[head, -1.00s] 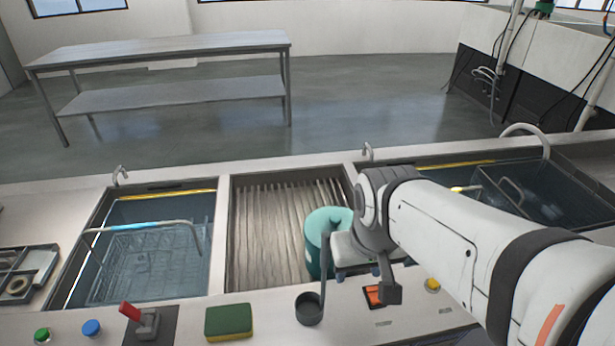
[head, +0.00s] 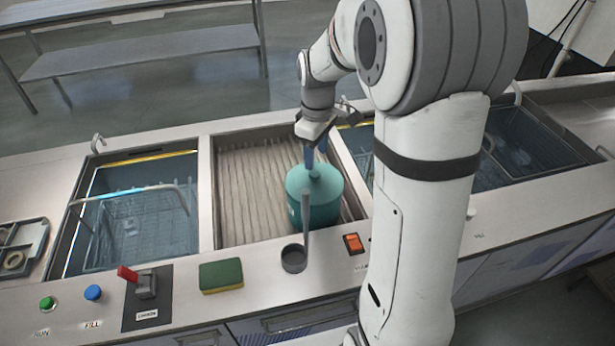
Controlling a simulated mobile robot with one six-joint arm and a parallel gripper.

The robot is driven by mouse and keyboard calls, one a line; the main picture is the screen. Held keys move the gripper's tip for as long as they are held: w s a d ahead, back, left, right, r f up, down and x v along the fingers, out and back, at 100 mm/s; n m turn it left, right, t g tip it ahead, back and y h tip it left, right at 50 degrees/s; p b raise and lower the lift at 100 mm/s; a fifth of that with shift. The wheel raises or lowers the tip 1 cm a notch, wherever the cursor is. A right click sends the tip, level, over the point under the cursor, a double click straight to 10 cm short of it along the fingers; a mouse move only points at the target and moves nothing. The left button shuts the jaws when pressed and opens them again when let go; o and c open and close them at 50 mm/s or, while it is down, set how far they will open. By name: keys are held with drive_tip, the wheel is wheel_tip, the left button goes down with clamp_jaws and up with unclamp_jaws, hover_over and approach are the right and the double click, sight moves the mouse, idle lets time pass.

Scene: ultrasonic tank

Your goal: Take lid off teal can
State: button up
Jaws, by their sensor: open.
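The teal can (head: 318,212) stands upright on the ribbed drainboard, near its front right corner. Its teal lid (head: 326,183) is on top, with a small knob in the middle. My gripper (head: 315,160) points down just above the lid, its blue fingertips close to the knob. The jaws are open, and I cannot tell whether the fingers touch the knob or stand around it. The handle rising from the dark cup partly covers the can's front.
A ladle-like dark cup (head: 293,259) with an upright handle stands in front of the can. The ribbed drainboard (head: 250,205) left of the can is clear. Water-filled tanks flank it.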

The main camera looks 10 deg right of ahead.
sight(315, 173)
drive_tip(key=f, duration=0.3)
drive_tip(key=f+p, duration=0.1)
drive_tip(key=f, duration=0.2)
drive_tip(key=shift+w+a+f, duration=0.1)
drive_tip(key=shift+w+f, duration=0.1)
drive_tip(key=shift+c, duration=0.2)
drive_tip(key=c, duration=1)
